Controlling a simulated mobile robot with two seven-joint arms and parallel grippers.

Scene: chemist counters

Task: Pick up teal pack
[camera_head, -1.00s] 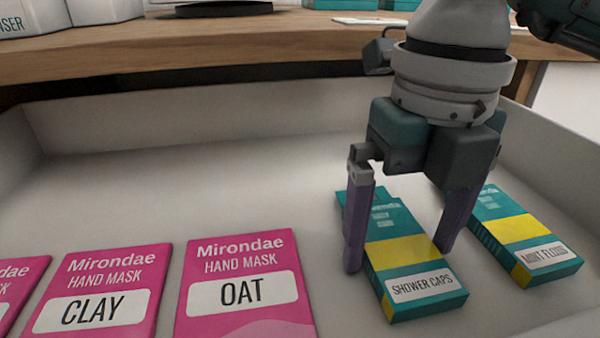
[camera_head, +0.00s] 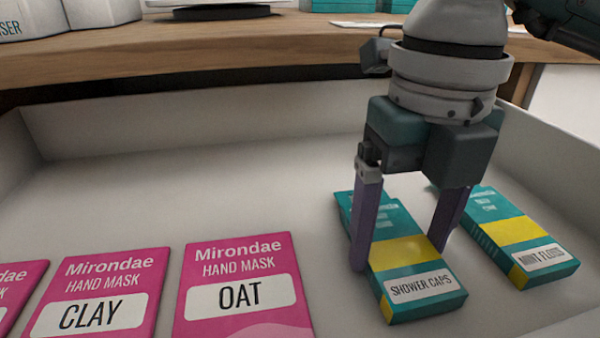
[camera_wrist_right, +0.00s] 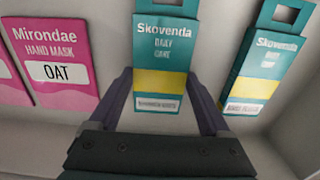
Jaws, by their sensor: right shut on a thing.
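A teal pack with a yellow band, labelled "SHOWER CAPS" (camera_head: 416,284), lies flat in the white drawer. My right gripper (camera_head: 402,258) points down over it, with a purple finger along each long side, shut on the pack. The right wrist view shows the same pack (camera_wrist_right: 160,58) between the two fingers. A second teal pack, labelled "MINT FLOSS" (camera_head: 515,235), lies to its right, outside the fingers; it also shows in the right wrist view (camera_wrist_right: 262,62). My left gripper is not in view.
Pink hand mask packs lie to the left: "OAT" (camera_head: 242,272), "CLAY" (camera_head: 105,285) and one cut off at the edge. The white drawer (camera_head: 200,130) has raised walls. A wooden counter (camera_head: 200,52) runs behind it. The drawer's back left floor is clear.

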